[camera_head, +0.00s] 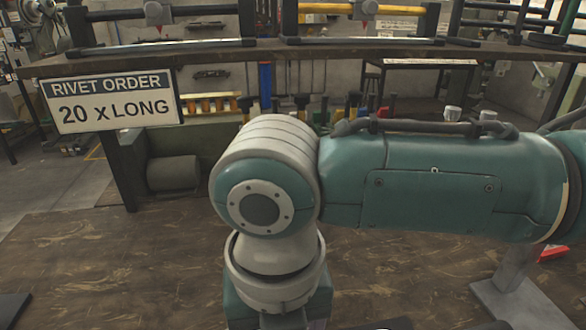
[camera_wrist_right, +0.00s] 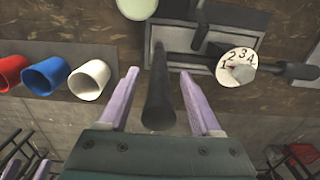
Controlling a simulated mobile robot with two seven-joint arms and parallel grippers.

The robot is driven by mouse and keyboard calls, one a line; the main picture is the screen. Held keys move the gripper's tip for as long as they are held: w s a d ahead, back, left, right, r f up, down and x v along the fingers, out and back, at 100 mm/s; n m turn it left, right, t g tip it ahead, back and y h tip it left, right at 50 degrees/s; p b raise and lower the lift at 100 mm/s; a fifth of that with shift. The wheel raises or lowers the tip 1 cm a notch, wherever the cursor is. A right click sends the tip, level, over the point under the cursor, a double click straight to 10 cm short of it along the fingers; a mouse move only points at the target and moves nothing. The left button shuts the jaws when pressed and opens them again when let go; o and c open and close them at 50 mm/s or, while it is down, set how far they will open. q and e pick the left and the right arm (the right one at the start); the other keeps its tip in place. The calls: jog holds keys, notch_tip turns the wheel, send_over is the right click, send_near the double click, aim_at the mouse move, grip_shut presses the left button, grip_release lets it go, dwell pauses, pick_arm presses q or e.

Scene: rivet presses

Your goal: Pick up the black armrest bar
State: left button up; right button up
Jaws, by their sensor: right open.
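A black bar (camera_wrist_right: 158,95), which looks like the armrest bar, shows in the right wrist view. It points toward the camera, and its near end lies between the two fingers of my right gripper (camera_wrist_right: 160,92). The pale purple fingers are open, with a gap to the bar on each side. I see no contact. In the head view my right arm covers the middle and right, hiding the bar and the right gripper. My left gripper is not in view.
Red (camera_wrist_right: 12,72), blue (camera_wrist_right: 46,77) and white (camera_wrist_right: 89,80) cups sit left of the bar. A numbered dial (camera_wrist_right: 236,67) and black handle (camera_wrist_right: 287,70) are close on its right. A rivet order sign (camera_head: 115,101) reads "20 X LONG" below a shelf (camera_head: 215,58).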

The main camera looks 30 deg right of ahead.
jog(key=shift+f, duration=0.15)
grip_shut()
dwell(0.4)
dwell(1.0)
